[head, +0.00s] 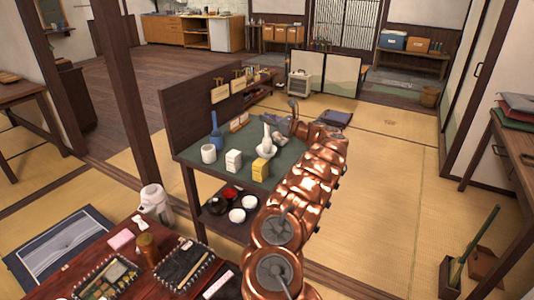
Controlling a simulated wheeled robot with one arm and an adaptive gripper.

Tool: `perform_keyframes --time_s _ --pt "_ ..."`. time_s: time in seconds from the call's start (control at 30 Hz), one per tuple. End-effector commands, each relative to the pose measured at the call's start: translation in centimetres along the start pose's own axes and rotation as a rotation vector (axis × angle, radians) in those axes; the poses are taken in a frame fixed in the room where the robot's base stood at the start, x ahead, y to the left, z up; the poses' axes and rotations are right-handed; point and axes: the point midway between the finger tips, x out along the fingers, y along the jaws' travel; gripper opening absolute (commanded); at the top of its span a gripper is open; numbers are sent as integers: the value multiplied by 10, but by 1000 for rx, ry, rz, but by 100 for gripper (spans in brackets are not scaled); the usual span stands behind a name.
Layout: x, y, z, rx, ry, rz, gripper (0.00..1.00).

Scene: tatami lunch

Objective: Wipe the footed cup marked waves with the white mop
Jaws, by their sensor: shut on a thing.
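My gripper (283,136) is over the far right part of the green-topped table (213,176), partly hidden by my copper arm. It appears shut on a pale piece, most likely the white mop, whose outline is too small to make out. Just left of it stands a white footed vessel (263,150) with a white upright part rising from it. I cannot tell whether they touch. A white cup (208,153) stands at the table's left. No wave mark is readable on any vessel, so I cannot tell which is the footed cup marked waves.
A blue bottle (216,137), a white box (233,161) and a yellow box (260,169) share the tabletop. A dark panel (195,110) rises behind. Bowls and white cups (237,215) sit on the lower shelf. A red-brown table (120,262) is at front left. Tatami (395,185) is clear right.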

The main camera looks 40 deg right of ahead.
Motion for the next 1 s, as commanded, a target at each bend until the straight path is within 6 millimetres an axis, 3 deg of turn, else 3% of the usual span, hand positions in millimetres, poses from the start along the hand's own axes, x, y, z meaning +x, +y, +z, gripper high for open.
perform_keyframes --time_s 0.5,1.0 --pt "0 -1 0 2 2 138 0" --pt "2 0 -1 2 -1 130 0"
